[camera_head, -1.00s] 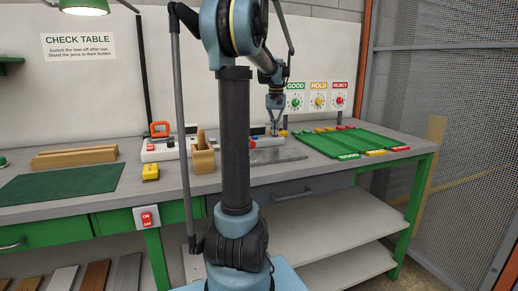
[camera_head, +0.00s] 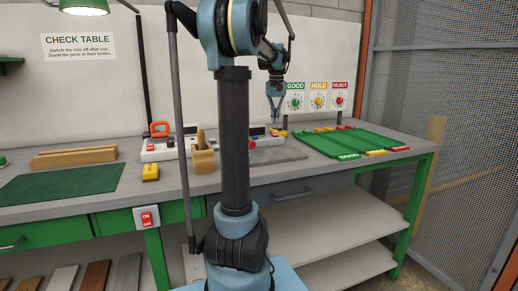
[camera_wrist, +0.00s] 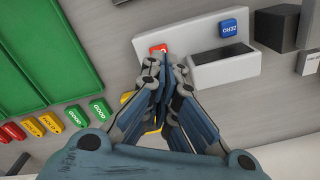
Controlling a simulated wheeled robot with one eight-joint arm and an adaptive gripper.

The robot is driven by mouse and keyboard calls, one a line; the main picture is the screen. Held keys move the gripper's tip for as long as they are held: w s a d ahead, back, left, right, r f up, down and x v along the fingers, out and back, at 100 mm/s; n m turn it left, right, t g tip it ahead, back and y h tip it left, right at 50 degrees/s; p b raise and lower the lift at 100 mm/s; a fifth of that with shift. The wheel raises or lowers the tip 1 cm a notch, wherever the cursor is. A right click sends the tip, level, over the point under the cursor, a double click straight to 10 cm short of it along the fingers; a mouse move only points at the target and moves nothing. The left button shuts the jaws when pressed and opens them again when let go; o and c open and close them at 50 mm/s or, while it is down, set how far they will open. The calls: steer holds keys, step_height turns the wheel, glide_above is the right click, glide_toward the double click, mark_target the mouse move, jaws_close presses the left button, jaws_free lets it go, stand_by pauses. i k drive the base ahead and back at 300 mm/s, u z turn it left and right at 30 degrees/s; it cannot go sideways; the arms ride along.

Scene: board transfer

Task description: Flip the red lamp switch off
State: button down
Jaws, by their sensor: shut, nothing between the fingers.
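The red lamp switch (camera_head: 147,218) is a red rocker marked ON and OFF on a white plate, fixed to the front of the bench at lower left. Which way the rocker is tipped is too small to tell. The green-shaded lamp (camera_head: 84,6) at the top left is glowing. My gripper (camera_head: 275,120) is above the back of the bench, right of my column and far from the switch. In the wrist view my gripper (camera_wrist: 160,65) is shut and empty, in front of a white device. The switch is not in the wrist view.
The white device (camera_wrist: 210,35) has a red button, a blue ZERO button and a dark display. Green trays (camera_head: 345,142) with coloured tags lie at right.

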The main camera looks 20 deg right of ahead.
mark_target(147, 221)
steer(key=k, duration=1)
